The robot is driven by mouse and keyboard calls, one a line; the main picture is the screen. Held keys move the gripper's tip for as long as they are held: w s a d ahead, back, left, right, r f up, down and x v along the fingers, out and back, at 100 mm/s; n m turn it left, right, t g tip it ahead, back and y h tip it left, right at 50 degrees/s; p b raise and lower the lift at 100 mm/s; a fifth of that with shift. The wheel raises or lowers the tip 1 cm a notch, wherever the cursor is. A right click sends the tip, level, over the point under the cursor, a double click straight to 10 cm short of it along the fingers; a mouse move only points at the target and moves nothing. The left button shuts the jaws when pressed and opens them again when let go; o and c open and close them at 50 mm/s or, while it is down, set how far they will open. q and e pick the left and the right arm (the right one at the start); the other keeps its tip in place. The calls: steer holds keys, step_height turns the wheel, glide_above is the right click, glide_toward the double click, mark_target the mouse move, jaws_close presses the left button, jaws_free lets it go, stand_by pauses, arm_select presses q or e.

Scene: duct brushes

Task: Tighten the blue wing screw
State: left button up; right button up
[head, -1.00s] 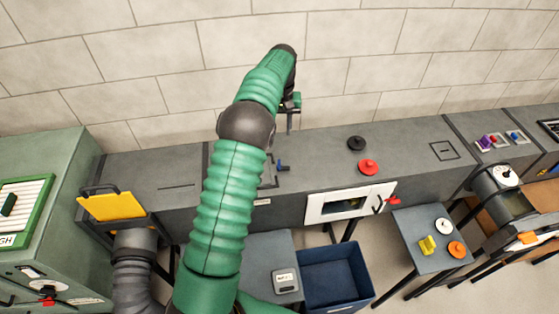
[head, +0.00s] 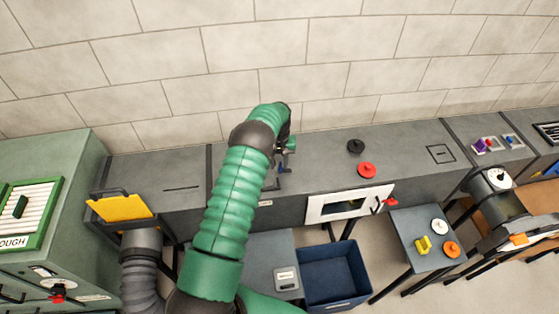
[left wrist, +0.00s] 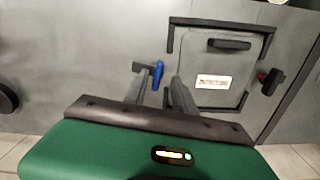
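The blue wing screw (left wrist: 157,74) stands on the grey duct top beside a labelled hatch panel (left wrist: 228,60) in the left wrist view. My left gripper (left wrist: 158,88) is open, with one finger on each side of the screw's line. The screw appears closer to the left finger; whether they touch cannot be told. In the head view my left gripper (head: 284,147) is low over the duct top, and my arm and gripper largely hide the screw. A small red-tipped catch (left wrist: 270,82) sits at the hatch's right. My right gripper is not in view.
A blue bin (head: 334,274) and a small side table (head: 408,223) are below in front. The brick wall (head: 330,60) rises behind the duct.

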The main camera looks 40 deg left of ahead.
arm_select(q)
steer(key=shift+f, duration=0.1)
steer(key=shift+w+d, duration=0.1)
steer(key=shift+d, duration=0.15)
steer(key=shift+d+r, duration=0.2)
steer(key=shift+d, duration=0.05)
jaws_close()
steer(key=shift+a, duration=0.15)
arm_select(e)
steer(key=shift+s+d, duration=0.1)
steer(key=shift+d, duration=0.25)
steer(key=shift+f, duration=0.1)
